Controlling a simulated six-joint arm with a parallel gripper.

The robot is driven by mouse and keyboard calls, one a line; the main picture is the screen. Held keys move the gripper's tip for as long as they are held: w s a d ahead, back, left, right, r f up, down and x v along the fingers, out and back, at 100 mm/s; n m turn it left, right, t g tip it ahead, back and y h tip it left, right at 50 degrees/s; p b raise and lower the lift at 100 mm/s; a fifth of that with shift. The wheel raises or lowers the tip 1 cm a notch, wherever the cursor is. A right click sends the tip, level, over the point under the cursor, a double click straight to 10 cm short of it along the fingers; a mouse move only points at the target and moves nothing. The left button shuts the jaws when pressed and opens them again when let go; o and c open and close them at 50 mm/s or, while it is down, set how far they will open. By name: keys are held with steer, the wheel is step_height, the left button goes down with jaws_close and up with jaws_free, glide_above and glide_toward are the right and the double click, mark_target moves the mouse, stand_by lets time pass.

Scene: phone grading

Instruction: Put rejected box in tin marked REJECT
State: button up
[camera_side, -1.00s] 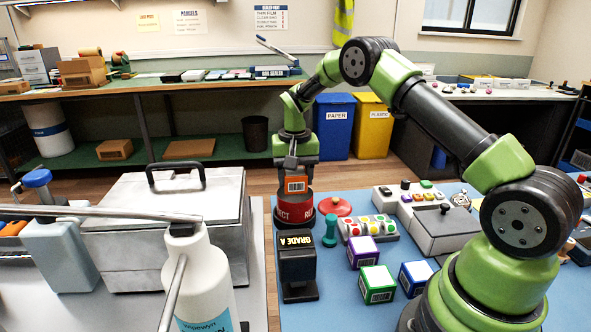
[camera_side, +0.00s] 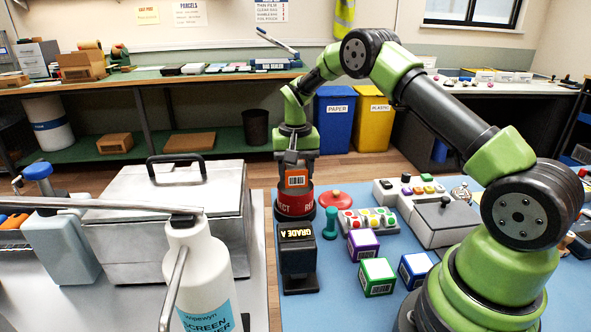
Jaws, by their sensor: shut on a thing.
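An orange box (camera_side: 297,180) with a white barcode label is held in my gripper (camera_side: 297,166), which points down. The box is just above or partly inside the mouth of a round red tin (camera_side: 294,204) with white lettering, partly readable as REJECT. I cannot tell how far the box is inside the rim. The jaws are shut on the box, and their tips are mostly hidden behind it.
A dark GRADE A stand (camera_side: 298,262) is in front of the tin. Purple (camera_side: 363,244), green (camera_side: 376,277) and blue (camera_side: 414,270) boxes sit nearer. A metal case (camera_side: 175,225) is left.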

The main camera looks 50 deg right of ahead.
stand_by(0.4)
steer(key=o, duration=1)
steer(key=shift+r, duration=2.5)
